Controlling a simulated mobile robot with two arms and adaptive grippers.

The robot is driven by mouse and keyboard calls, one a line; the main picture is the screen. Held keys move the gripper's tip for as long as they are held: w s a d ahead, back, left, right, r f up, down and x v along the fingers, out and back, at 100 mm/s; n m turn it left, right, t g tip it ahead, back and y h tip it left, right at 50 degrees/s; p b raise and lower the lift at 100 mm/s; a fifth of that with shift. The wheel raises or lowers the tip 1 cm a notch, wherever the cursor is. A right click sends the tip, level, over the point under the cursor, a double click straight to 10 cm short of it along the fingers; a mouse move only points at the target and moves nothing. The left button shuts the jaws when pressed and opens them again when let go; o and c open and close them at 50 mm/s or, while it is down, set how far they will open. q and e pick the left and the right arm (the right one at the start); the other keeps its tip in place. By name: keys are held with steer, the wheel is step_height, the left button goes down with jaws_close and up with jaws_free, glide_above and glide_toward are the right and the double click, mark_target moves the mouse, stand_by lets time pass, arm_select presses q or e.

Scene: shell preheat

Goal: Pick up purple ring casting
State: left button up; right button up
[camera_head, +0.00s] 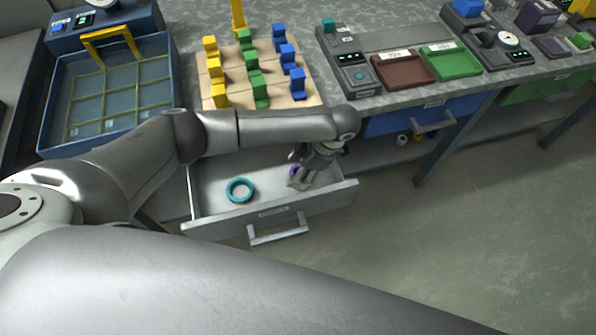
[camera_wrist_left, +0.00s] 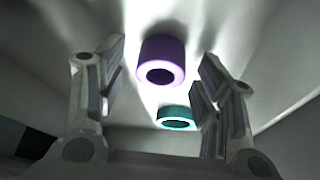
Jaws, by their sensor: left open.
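The purple ring casting (camera_wrist_left: 160,62) lies in the open grey drawer (camera_head: 218,212). In the left wrist view it sits between and beyond the two open fingers of my left gripper (camera_wrist_left: 155,90), apart from them. In the head view my left gripper (camera_head: 303,172) reaches down into the right part of the drawer, and only a bit of the purple ring (camera_head: 293,171) shows beside the fingers. A teal ring (camera_head: 240,190) lies in the left part of the drawer; it also shows in the left wrist view (camera_wrist_left: 176,118). My right gripper is not in view.
The drawer front and its handle (camera_head: 279,233) stick out below the bench. On the bench are a wooden board (camera_head: 286,105) with coloured blocks, a blue bin (camera_head: 55,110), and brown (camera_head: 403,72) and green (camera_head: 450,62) trays. The floor at right is clear.

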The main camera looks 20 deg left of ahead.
arm_select(q)
steer(key=c, duration=1.1)
